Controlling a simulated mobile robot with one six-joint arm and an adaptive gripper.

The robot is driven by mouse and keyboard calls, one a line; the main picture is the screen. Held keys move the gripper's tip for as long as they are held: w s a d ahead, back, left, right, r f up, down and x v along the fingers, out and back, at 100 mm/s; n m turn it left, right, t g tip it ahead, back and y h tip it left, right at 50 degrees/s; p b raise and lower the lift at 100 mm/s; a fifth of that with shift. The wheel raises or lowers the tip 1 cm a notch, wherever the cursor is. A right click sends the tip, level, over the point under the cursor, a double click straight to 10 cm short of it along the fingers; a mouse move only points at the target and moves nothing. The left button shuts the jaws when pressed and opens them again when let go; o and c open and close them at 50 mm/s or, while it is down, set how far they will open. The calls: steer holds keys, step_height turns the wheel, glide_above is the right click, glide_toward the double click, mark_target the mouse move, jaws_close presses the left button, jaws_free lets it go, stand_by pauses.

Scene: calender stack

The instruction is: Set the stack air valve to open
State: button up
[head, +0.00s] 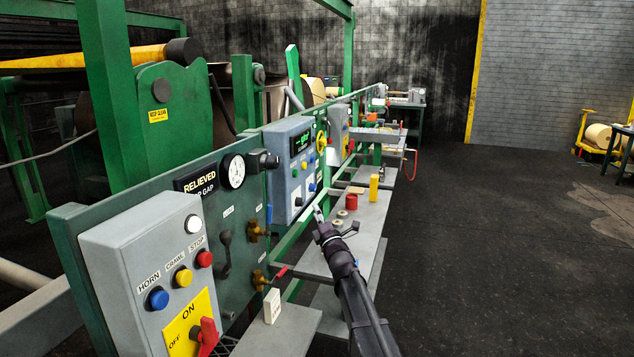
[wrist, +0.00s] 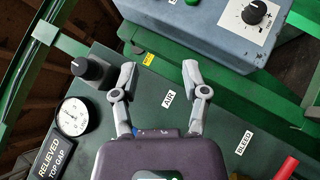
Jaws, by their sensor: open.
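The air valve (head: 257,232) is a brass valve on the green panel, with a blue lever (head: 268,214) pointing up. In the wrist view the AIR label (wrist: 168,98) shows between my fingers; the valve body is hidden there. A second brass valve (head: 259,280) sits lower, with a red lever (head: 281,272) sticking outward. In the wrist view that red lever (wrist: 287,168) is at the lower right, near the BLEED label (wrist: 243,142). My gripper (head: 318,212) is open and empty, out in front of the panel and apart from the valve; its fingers (wrist: 160,78) spread wide in the wrist view.
A grey button box (head: 125,240) with a red switch stands at the near left. A second grey box (head: 283,180) adjoins the panel beyond the valves. A gauge (head: 233,171) and black knob (head: 263,160) are above. Shelves (head: 340,225) below carry small items. Open floor lies right.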

steer(key=s+d+f+m+g+h+p, duration=0.4)
steer(key=s+d+f+m+g+h, duration=0.6)
steer(key=d+f+m, duration=0.55)
steer(key=s+f+m+g+p, duration=0.1)
steer(key=s+m+g, duration=0.4)
steer(key=s, duration=0.9)
steer(key=s+d+f+m+g+p, duration=0.1)
steer(key=s+m+g, duration=0.5)
steer(key=s, duration=0.9)
steer(key=shift+s+d+f+p, duration=0.2)
steer(key=shift+f+p, duration=0.5)
steer(key=shift+f, duration=0.05)
